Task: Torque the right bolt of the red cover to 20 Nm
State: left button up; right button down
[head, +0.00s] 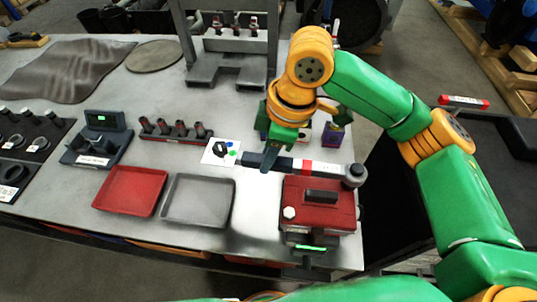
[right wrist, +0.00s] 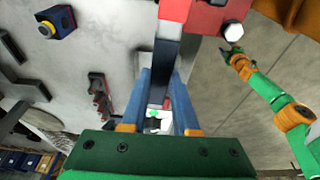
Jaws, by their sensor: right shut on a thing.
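The red cover (head: 330,215) sits at the table's front right edge, with a dark handle on top. Its left bolt (head: 289,212) is a pale hex head; a pale hex bolt (right wrist: 233,32) also shows in the right wrist view. The torque wrench (head: 328,169) lies across behind the cover's handle, its round head (head: 354,175) at the cover's right rear corner. The right bolt is not visible; the wrench head may hide it. My right gripper (head: 271,157) is shut on the wrench's left end. My left gripper (right wrist: 234,54) is small near the cover; its jaws are unclear.
A red tray (head: 131,212) and a grey tray (head: 167,216) lie left of the cover. A white card (head: 213,160) and a rack of several sockets (head: 175,131) stand behind them. A dark-topped surface adjoins on the right.

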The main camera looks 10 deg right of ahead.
jog(key=shift+w, duration=0.1)
jog(key=shift+w+d+m, duration=0.15)
jog(key=shift+w+m, duration=0.15)
jog(key=shift+w, duration=0.05)
jog(key=shift+w, duration=0.1)
jog(key=shift+w+d+m, duration=0.15)
jog(key=shift+w+m, duration=0.15)
jog(key=shift+w, duration=0.05)
jog(key=shift+w, duration=0.1)
dwell(0.3)
jog(key=shift+w+d+m+t, duration=0.2)
jog(key=shift+w+m+t, duration=0.1)
